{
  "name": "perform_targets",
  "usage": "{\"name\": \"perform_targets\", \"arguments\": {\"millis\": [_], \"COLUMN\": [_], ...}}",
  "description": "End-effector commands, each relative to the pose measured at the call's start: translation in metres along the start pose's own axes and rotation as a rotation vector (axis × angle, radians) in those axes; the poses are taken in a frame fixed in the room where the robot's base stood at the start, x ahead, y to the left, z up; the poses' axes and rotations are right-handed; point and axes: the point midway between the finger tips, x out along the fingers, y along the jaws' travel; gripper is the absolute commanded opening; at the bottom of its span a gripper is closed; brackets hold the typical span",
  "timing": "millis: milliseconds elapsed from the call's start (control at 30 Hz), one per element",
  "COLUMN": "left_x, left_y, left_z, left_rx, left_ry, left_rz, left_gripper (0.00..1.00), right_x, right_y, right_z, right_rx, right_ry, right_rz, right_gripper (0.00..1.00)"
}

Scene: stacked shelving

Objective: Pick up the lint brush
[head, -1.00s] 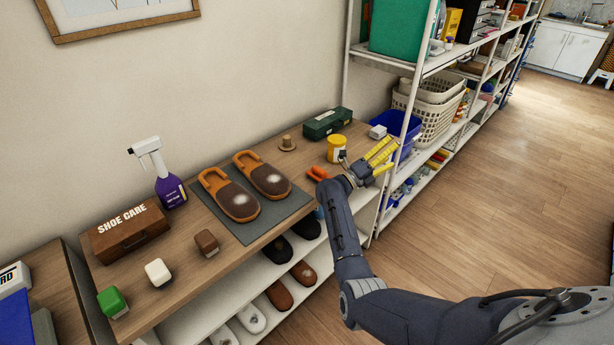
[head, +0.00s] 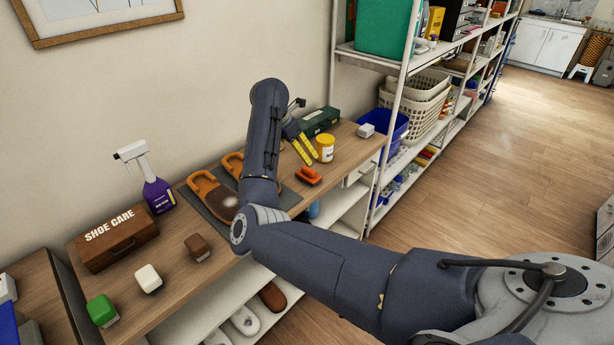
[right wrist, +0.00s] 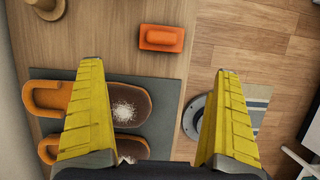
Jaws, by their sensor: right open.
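An orange brush-like piece (head: 309,176), which seems to be the lint brush, lies on the wooden table near its front edge, right of the shoe mat. In the right wrist view the same orange piece (right wrist: 162,38) lies beyond the fingertips, roughly centred between them. My right gripper (head: 308,157) has its yellow fingers pointing down over the table, close to the brush in the picture. In the wrist view the right gripper (right wrist: 159,68) is wide open and empty, apart from the brush. My left gripper is not in view.
Two brown shoes (head: 211,193) with pale dusty patches lie on a grey mat (right wrist: 166,70), partly behind my arm. A yellow tin (head: 325,149) and a green box (head: 320,121) stand near the brush. A white shelf rack with a blue bin (head: 388,124) stands to the right.

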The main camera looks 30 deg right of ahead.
Motion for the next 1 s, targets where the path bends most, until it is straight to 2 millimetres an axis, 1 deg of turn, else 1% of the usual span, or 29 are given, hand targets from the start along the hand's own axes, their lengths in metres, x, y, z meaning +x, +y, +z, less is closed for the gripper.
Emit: {"name": "perform_targets", "arguments": {"millis": [33, 100, 400, 600, 833, 1000], "left_x": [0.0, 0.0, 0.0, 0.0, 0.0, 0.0], "left_y": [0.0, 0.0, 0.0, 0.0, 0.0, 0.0], "left_z": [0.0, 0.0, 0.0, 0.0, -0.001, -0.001], "left_rx": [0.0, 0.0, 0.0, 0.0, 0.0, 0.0], "left_ry": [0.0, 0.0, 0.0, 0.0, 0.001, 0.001], "left_rz": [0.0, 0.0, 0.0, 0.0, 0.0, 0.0], "left_gripper": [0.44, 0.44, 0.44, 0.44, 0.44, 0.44], "right_x": [0.011, 0.025, 0.075, 0.092, 0.102, 0.122], "right_y": [-0.002, -0.002, -0.002, -0.001, -0.002, -0.003], "right_z": [0.001, 0.001, 0.001, 0.002, 0.002, 0.005], "right_rx": [0.0, -0.001, -0.002, -0.001, -0.001, -0.001], "right_ry": [-0.001, -0.002, -0.003, -0.005, -0.004, -0.004], "right_rz": [-0.005, -0.005, -0.005, -0.004, -0.004, -0.005], "right_gripper": [1.0, 1.0, 1.0, 1.0, 1.0, 1.0]}}
